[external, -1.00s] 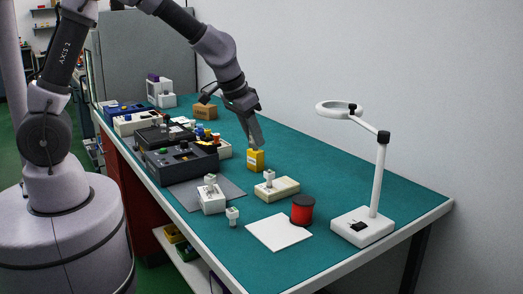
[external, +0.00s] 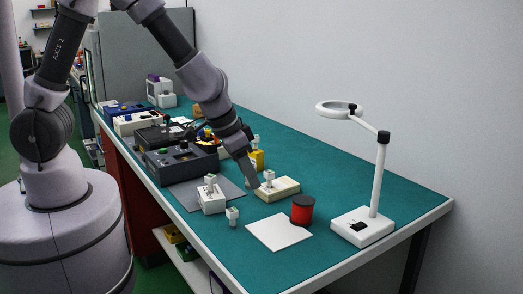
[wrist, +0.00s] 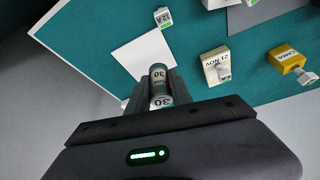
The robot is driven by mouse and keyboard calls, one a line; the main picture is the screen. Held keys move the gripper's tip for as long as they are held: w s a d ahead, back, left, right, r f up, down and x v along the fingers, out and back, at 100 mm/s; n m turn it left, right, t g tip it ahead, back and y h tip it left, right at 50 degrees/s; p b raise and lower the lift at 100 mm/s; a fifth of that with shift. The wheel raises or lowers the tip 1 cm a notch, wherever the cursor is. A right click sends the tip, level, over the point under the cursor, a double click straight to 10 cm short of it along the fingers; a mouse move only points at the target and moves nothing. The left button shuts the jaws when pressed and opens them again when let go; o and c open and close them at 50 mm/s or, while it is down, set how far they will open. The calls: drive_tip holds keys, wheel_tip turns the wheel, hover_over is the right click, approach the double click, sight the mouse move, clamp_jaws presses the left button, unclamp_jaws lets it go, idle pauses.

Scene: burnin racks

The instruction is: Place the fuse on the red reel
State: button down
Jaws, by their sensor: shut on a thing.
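The red reel (external: 302,212), with a dark top, stands upright at the right corner of the white sheet in the external view. I cannot make it out in the wrist view, where my gripper and its load cover that area. My gripper (wrist: 160,88) is shut on the fuse (wrist: 157,76), a grey-green cylinder with a pale end marked 30. In the external view my gripper (external: 254,183) is left of the reel and apart from it, just in front of the cream block. The fuse cannot be seen there.
The white sheet (external: 278,232) is flat beside the reel. The cream block (external: 284,190), a white block (external: 212,203) and a small white piece (external: 232,217) stand to the left. A yellow block (wrist: 288,58) is farther back. A magnifier lamp (external: 362,227) stands at right.

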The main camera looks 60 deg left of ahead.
drive_tip(key=w+d, duration=0.1)
drive_tip(key=w, duration=0.3)
drive_tip(key=w+d+f, duration=0.1)
drive_tip(key=w+d, duration=0.1)
drive_tip(key=w, duration=0.2)
drive_tip(key=w+d, duration=0.1)
drive_tip(key=w, duration=0.3)
drive_tip(key=shift+w+d+f, duration=0.2)
drive_tip(key=shift+w+d, duration=0.1)
wheel_tip(320, 180, down, 4)
drive_tip(key=shift+w+r+b, duration=0.1)
drive_tip(key=shift+b, duration=0.8)
drive_tip(key=shift+r, duration=0.15)
drive_tip(key=c, duration=1.1)
unclamp_jaws()
drive_tip(key=shift+c, duration=0.2)
